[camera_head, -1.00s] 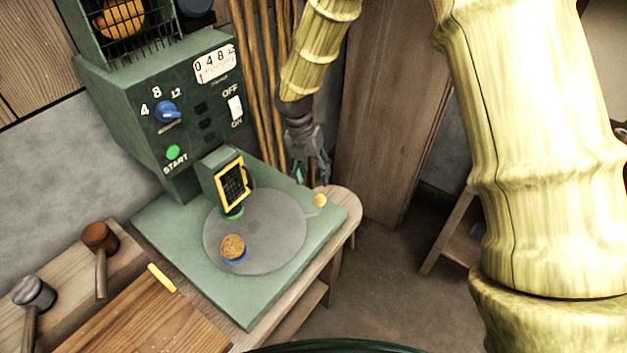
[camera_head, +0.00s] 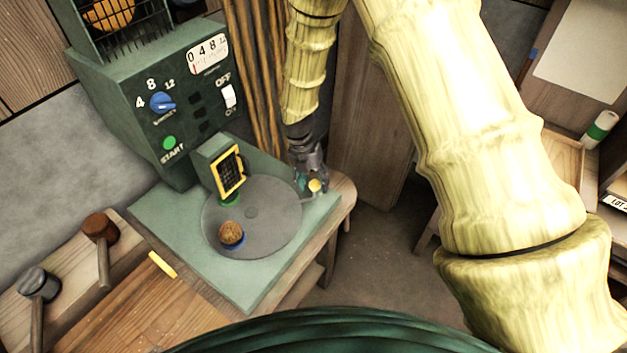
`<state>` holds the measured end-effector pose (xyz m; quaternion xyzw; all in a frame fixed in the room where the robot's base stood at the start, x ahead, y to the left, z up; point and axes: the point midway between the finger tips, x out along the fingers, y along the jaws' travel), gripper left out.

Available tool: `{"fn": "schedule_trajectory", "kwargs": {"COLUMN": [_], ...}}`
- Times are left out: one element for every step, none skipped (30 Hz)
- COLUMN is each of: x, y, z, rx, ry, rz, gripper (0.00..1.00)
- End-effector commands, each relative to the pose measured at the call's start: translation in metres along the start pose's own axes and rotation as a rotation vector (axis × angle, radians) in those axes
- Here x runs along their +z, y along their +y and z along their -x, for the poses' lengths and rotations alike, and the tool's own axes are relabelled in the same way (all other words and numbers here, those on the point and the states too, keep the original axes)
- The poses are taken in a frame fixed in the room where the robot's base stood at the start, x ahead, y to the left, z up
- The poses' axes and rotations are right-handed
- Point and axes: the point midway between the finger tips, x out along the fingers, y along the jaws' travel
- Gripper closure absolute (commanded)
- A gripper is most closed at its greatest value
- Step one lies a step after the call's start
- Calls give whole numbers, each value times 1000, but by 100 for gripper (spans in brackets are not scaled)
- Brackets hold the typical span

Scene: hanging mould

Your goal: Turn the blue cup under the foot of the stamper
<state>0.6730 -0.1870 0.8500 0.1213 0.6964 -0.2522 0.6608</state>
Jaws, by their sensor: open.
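The blue cup (camera_head: 232,245) sits near the front edge of the round grey turntable (camera_head: 270,230), with a brown, rough-topped thing (camera_head: 231,232) in it. The stamper (camera_head: 228,170), with a yellow-framed grid on its front, stands over the back left of the turntable. A green piece (camera_head: 229,199) shows under it. A short lever with a yellow knob (camera_head: 315,186) sticks out from the turntable's right side. My gripper (camera_head: 309,187) is open, pointing down at the knob. Its fingers appear to be around or just behind the knob; contact cannot be told.
The green machine panel (camera_head: 190,105) carries a blue dial (camera_head: 162,102), a green start button (camera_head: 169,143) and an off/on switch (camera_head: 228,95). Two mallets (camera_head: 100,228) and a yellow stick (camera_head: 162,265) lie on the wooden bench at left. Bamboo poles (camera_head: 262,80) stand behind my arm.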

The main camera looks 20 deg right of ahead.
Motion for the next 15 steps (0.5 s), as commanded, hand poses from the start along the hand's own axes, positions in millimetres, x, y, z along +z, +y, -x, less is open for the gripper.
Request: {"fn": "schedule_trajectory", "kwargs": {"x": [0, 0, 0, 0, 0, 0, 0, 0, 0, 0, 0, 0, 0, 0, 0], "y": [0, 0, 0, 0, 0, 0, 0, 0, 0, 0, 0, 0, 0, 0, 0], "z": [-2, -3, -4, -5, -6, -6, -6, -6, -6, -6, -6, -6, -6, -6, -6], "rx": [-1, -1, -1, -1, -1, -1, -1, -1, -1, -1, -1, -1, -1, -1, -1], "ry": [0, 0, 0, 0, 0, 0, 0, 0, 0, 0, 0, 0, 0, 0, 0], "rz": [0, 0, 0, 0, 0, 0, 0, 0, 0, 0, 0, 0, 0, 0, 0], "gripper": [48, 48, 48, 48, 48, 48, 48, 48, 48, 48, 48, 48, 53, 58, 66]}}
